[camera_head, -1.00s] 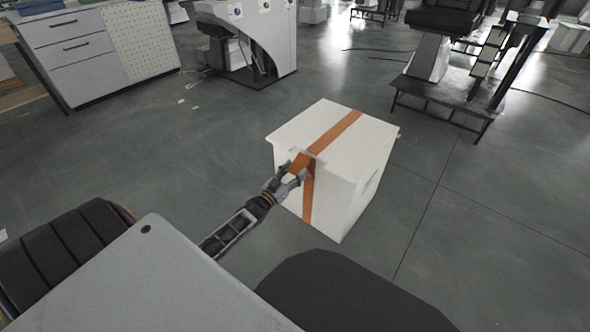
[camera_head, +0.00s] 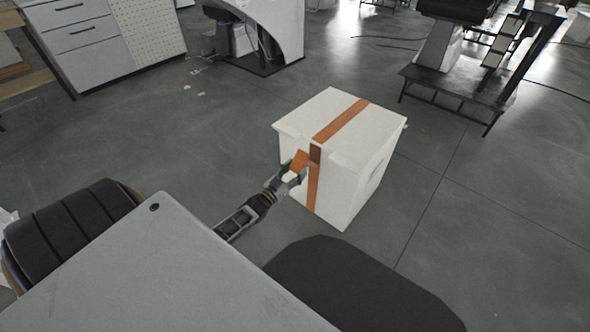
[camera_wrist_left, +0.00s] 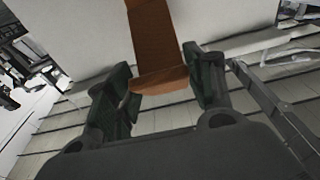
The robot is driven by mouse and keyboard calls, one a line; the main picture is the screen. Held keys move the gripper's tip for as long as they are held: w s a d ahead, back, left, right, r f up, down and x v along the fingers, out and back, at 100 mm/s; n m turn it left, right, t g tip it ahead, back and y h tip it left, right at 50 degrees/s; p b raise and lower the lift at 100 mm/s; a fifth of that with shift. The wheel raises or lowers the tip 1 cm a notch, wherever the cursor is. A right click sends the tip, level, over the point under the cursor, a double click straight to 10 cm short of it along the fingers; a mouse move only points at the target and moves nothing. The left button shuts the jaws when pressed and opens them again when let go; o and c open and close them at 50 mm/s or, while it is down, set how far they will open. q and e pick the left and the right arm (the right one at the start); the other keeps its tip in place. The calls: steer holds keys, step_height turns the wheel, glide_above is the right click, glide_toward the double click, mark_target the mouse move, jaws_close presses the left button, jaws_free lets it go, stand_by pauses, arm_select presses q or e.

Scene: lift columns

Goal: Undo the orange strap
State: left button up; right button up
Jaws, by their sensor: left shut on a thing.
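A white box (camera_head: 363,158) stands on the floor with an orange strap (camera_head: 340,121) running over its top and down its near side. A loose flap of the strap sticks out from the box's top near edge. My left gripper (camera_head: 292,172) is just in front of that side, shut on this flap. In the left wrist view, the flap of the orange strap (camera_wrist_left: 155,45) comes down between the two dark fingers of my left gripper (camera_wrist_left: 160,88), its end near the palm. My right gripper is not in view.
A white drawer cabinet (camera_head: 85,45) stands at the back left, with a white machine (camera_head: 270,30) beside it. A dark metal stand (camera_head: 465,85) is at the back right. The grey floor around the box is clear.

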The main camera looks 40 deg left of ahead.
arm_select(q)
steer(key=shift+s+d+f, duration=0.1)
steer(key=shift+d+f, duration=0.1)
steer(key=shift+f, duration=0.35)
steer(key=o, duration=1.4)
steer(key=shift+w+f, duration=0.1)
steer(key=shift+w, duration=0.15)
steer(key=shift+o, duration=0.2)
steer(key=shift+r, duration=0.25)
steer(key=shift+a, duration=0.1)
steer(key=shift+s, duration=0.1)
steer(key=shift+s, duration=0.2)
steer(key=s+f, duration=0.1)
steer(key=s, duration=1)
steer(key=shift+s+a+f, duration=0.15)
steer(key=shift+a+f, duration=0.1)
steer(key=shift+a, duration=0.2)
